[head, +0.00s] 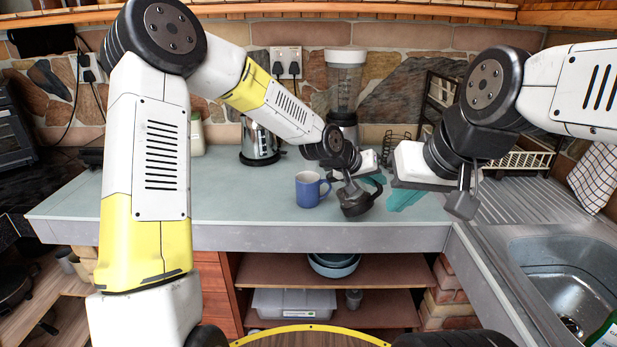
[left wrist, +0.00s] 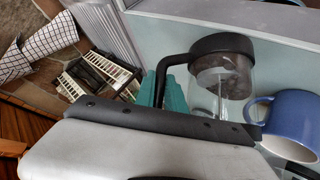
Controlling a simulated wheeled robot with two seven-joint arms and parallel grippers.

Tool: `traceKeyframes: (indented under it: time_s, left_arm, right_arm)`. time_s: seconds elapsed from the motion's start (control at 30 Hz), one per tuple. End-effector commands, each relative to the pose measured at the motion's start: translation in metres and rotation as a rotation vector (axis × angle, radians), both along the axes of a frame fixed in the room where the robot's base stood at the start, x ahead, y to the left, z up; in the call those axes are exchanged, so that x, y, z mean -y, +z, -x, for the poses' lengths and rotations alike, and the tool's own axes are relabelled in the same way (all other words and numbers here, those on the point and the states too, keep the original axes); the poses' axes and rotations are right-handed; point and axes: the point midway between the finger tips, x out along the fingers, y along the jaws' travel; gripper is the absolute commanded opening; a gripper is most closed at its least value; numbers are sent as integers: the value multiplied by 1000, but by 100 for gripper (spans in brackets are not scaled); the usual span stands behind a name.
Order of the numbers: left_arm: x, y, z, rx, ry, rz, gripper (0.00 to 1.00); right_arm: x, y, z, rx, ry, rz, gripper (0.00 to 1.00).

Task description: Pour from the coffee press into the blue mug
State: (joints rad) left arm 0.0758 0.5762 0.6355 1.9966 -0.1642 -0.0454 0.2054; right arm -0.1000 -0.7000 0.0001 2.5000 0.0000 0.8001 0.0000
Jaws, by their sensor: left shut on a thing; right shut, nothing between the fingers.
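The blue mug (head: 308,190) stands upright on the counter, and it also shows at the right of the left wrist view (left wrist: 292,122). The coffee press (head: 356,205), with a dark end, glass body and black handle, is just right of the mug in the head view. It looks tilted; its glass (left wrist: 222,82) is beside the mug in the left wrist view. My left gripper (head: 350,186) is shut on the coffee press, with its fingertips partly hidden. I cannot tell whether liquid flows. My right gripper (head: 463,202) is shut and empty, to the right of the press.
A teal object (head: 405,196) lies on the counter (head: 240,209) right of the press. A blender (head: 345,85) and a kettle (head: 258,142) stand at the back. A dish rack (head: 525,160) and sink (head: 560,270) are at right. The counter left of the mug is clear.

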Motion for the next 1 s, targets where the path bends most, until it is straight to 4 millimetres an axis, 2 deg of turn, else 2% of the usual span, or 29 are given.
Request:
traceKeyframes:
  time_s: [1.0]
  left_arm:
    - [19,-24,10,144,-5,-246,0]
  right_arm:
    - [0,0,0,0,0,0,0]
